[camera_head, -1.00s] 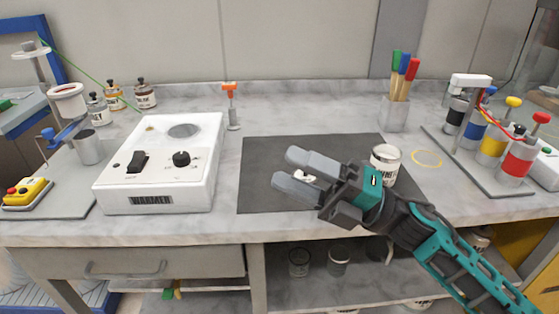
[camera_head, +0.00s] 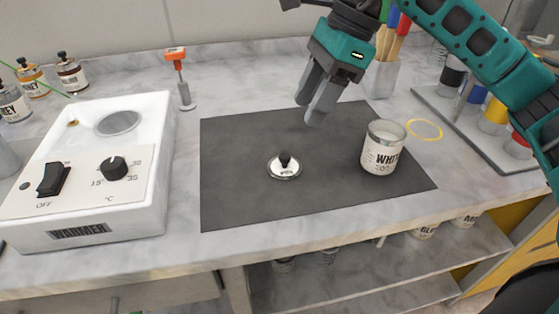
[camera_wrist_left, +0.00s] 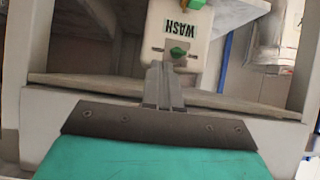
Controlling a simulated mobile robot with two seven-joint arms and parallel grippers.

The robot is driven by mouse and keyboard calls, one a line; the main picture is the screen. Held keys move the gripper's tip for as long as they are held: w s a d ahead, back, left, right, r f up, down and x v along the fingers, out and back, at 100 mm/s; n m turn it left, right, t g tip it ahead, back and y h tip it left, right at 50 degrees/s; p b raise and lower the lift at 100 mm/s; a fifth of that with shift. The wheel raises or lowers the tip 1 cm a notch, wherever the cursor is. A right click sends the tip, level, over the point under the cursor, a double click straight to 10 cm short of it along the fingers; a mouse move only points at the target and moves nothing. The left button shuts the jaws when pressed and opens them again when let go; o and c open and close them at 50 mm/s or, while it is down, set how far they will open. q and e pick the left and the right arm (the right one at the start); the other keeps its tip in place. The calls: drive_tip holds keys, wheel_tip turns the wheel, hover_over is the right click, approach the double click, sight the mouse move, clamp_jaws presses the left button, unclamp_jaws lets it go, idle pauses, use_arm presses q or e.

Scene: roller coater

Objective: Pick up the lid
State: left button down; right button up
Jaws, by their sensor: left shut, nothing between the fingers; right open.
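The lid (camera_head: 284,167) is a small light disc with a black knob. It lies flat, knob up, on the dark grey mat (camera_head: 235,205). A white open can (camera_head: 380,157) labelled "WHIT..." stands on the mat to the right of the lid. My right gripper (camera_head: 312,108) is open and empty, above the mat and beyond the lid in the head view, apart from it, fingers pointing down. My left gripper (camera_wrist_left: 164,88) is shut and empty in the left wrist view and does not show in the head view.
A white warmer (camera_head: 100,165) stands at left, with several small bottles behind it. An orange-topped stand (camera_head: 180,80) is behind the mat. A brush holder (camera_head: 381,78) and a rack of coloured cans (camera_head: 492,118) are at right. A white "WASH" bottle (camera_wrist_left: 180,40) shows beyond the left fingers.

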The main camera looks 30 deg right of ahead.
hover_over(286, 155)
drive_tip(key=d, duration=0.2)
drive_tip(key=f, duration=0.5)
drive_tip(key=shift+s, duration=0.35)
drive_tip(key=x, duration=0.5)
drive_tip(key=shift+b, duration=0.4)
drive_tip(key=shift+d, duration=0.1)
drive_tip(key=shift+c, duration=0.5)
clamp_jaws()
